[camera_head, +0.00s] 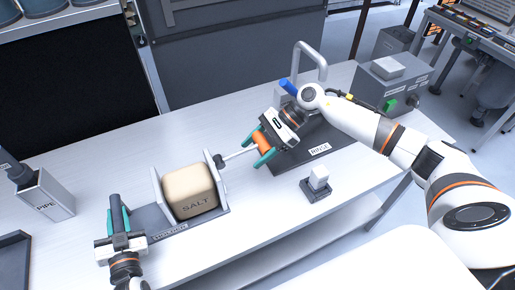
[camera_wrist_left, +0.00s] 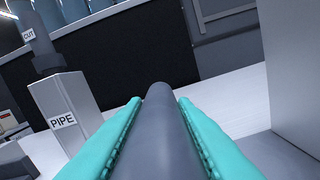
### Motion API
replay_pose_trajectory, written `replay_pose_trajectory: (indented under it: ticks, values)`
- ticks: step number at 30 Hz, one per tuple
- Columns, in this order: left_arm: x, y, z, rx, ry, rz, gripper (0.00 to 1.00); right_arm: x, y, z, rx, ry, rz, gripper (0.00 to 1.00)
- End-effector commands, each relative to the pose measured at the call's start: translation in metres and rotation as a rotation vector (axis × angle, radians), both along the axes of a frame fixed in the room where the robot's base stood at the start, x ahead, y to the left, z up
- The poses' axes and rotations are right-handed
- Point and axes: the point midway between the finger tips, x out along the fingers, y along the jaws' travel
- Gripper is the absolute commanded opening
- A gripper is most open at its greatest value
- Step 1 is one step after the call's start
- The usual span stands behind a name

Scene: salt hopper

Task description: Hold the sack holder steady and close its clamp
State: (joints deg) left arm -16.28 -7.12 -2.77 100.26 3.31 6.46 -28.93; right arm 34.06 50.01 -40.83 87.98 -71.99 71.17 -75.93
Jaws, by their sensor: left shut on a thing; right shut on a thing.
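The sack holder (camera_head: 153,236) is a dark base with two upright plates, and a tan sack marked SALT (camera_head: 191,191) stands between them. My left gripper (camera_head: 118,219) is shut on the holder's dark round post (camera_head: 115,203) at the left end. In the left wrist view the post (camera_wrist_left: 168,125) runs between the teal fingers. A pale clamp rod (camera_head: 240,152) reaches from a dark pivot by the right plate to an orange handle (camera_head: 261,139). My right gripper (camera_head: 262,147) is shut on this handle. I cannot tell how tightly the plates press the sack.
A box marked PIPE (camera_head: 46,196) stands at the left, also in the left wrist view (camera_wrist_left: 66,110). A dark plate marked RINSE (camera_head: 300,155) with a tap (camera_head: 311,58) lies behind my right gripper. A white block on a dark base (camera_head: 317,187) stands near the front edge.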

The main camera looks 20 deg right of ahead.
Motion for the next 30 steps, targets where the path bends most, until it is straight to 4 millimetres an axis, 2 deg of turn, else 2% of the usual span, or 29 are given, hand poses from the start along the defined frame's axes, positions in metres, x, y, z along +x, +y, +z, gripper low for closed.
replay_pose_trajectory:
  ticks: [1, 4, 5, 8, 20, 30]
  values:
    - [-0.003, -0.004, -0.011, -0.003, 0.027, -0.007, 0.00, -0.004, 0.004, -0.003, 0.004, 0.008, 0.012, 0.22]
    - [-0.003, -0.004, -0.011, -0.004, 0.027, -0.007, 0.00, -0.004, 0.005, -0.003, 0.004, 0.008, 0.012, 0.22]
    - [-0.003, -0.004, -0.011, -0.004, 0.027, -0.007, 0.00, -0.004, 0.005, -0.003, 0.005, 0.008, 0.012, 0.68]
    - [-0.003, -0.004, -0.011, -0.004, 0.027, -0.007, 0.00, -0.003, 0.004, -0.003, 0.004, 0.006, 0.009, 0.84]
    - [-0.003, -0.002, -0.011, -0.001, 0.028, -0.005, 0.00, 0.000, -0.006, 0.004, 0.002, 0.001, 0.001, 0.85]
    - [-0.003, -0.001, -0.011, 0.001, 0.028, -0.003, 0.00, -0.002, -0.059, 0.045, 0.000, -0.001, 0.001, 0.85]
